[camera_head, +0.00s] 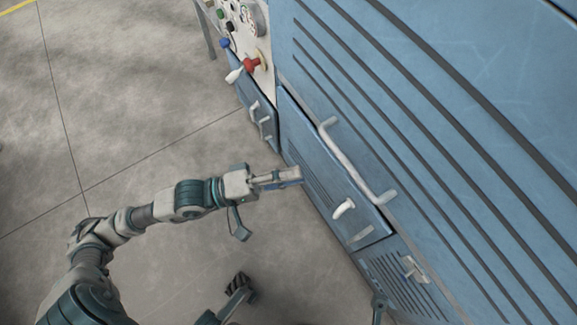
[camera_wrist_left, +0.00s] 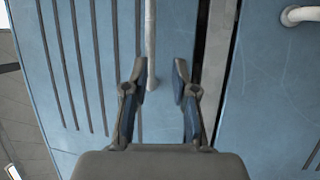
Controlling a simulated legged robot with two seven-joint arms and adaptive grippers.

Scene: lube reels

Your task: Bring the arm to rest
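My left arm (camera_head: 195,198) reaches in from the left in the camera_head view. Its gripper (camera_head: 298,176) is in front of the blue cabinet's lower door (camera_head: 315,165). The wrist view shows the two fingers of this gripper (camera_wrist_left: 160,78) spread apart, with nothing held between them. A pale vertical bar handle (camera_wrist_left: 151,45) shows beyond the gap between the fingertips, and I cannot tell how far away it is. I cannot make out my right gripper.
The large blue cabinet (camera_head: 440,130) fills the right side. A panel with knobs and a red-and-white lever (camera_head: 250,65) stands at the top. Grey floor at left is clear.

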